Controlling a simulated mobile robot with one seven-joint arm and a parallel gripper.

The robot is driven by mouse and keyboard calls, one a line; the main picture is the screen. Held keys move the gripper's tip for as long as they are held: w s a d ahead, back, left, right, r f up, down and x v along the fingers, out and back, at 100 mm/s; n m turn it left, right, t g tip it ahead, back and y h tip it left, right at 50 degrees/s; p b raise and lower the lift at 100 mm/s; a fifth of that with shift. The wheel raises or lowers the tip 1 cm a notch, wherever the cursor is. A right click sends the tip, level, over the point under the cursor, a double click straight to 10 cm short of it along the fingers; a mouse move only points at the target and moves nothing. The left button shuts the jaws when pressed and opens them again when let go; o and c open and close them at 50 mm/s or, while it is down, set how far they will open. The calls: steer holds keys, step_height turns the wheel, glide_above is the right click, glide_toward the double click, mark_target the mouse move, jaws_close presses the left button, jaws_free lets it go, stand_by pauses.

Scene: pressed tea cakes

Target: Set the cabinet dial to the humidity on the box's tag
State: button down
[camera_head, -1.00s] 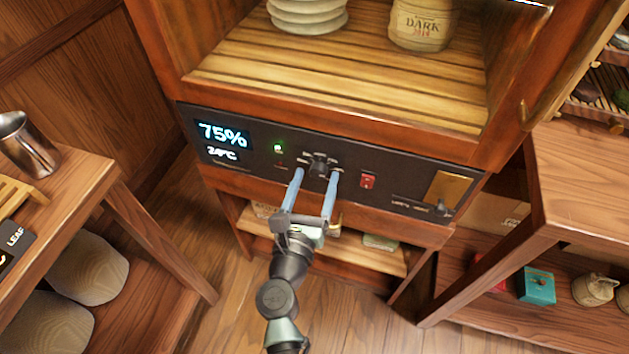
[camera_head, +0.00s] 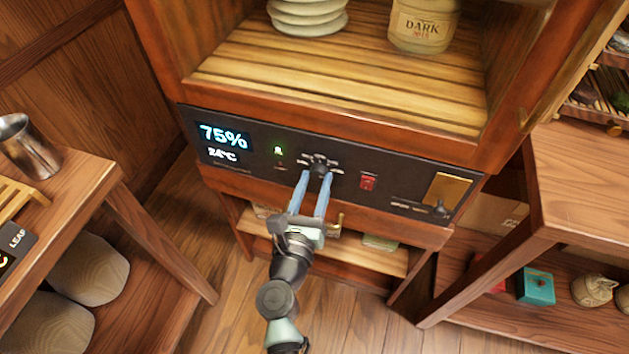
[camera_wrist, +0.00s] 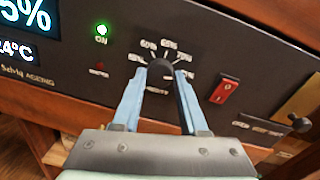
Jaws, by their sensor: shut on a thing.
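The dark round dial (camera_head: 319,168) sits in the middle of the cabinet's black control panel, and it also shows in the wrist view (camera_wrist: 161,69). Percent labels ring its upper side; 60%, 65% and 70% can be made out. Which mark its pointer faces cannot be told. The lit display (camera_head: 222,140) reads 75% and 24°C. My gripper (camera_head: 316,178) reaches up from below, its two blue fingers shut on the dial from left and right. No box with a readable humidity tag shows in these views.
A green light (camera_head: 278,150) marked ON and a red switch (camera_head: 368,182) flank the dial. A brass plate (camera_head: 448,188) is further right. Stacked pale cakes (camera_head: 308,16) and a jar (camera_head: 423,28) labelled DARK stand above. Wooden tables (camera_head: 90,180) rise at both sides.

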steer(key=n+p, duration=0.2)
steer(key=n, duration=0.1)
steer(key=shift+r, duration=0.2)
steer(key=n+p, duration=0.3)
steer(key=n, duration=0.1)
steer(key=shift+g+p, duration=0.3)
steer(key=shift+p, duration=0.05)
steer(key=n+p, duration=0.2)
steer(key=n, duration=0.1)
steer(key=shift+a+n, duration=0.1)
steer(key=shift+n, duration=0.3)
steer(key=n+p, duration=0.3)
steer(key=n, duration=0.1)
steer(key=shift+h, duration=0.3)
steer(key=n+p, duration=0.1)
steer(key=n, duration=0.2)
steer(key=shift+f+n, duration=0.1)
steer(key=shift+n, duration=0.2)
steer(key=n+h+p, duration=0.1)
steer(key=n, duration=0.3)
steer(key=shift+a, duration=0.1)
steer(key=n, duration=0.4)
steer(key=shift+f+p, duration=0.1)
steer(key=shift+p, duration=0.3)
steer(key=shift+n+h, duration=0.3)
steer(key=shift+n, duration=1.4)
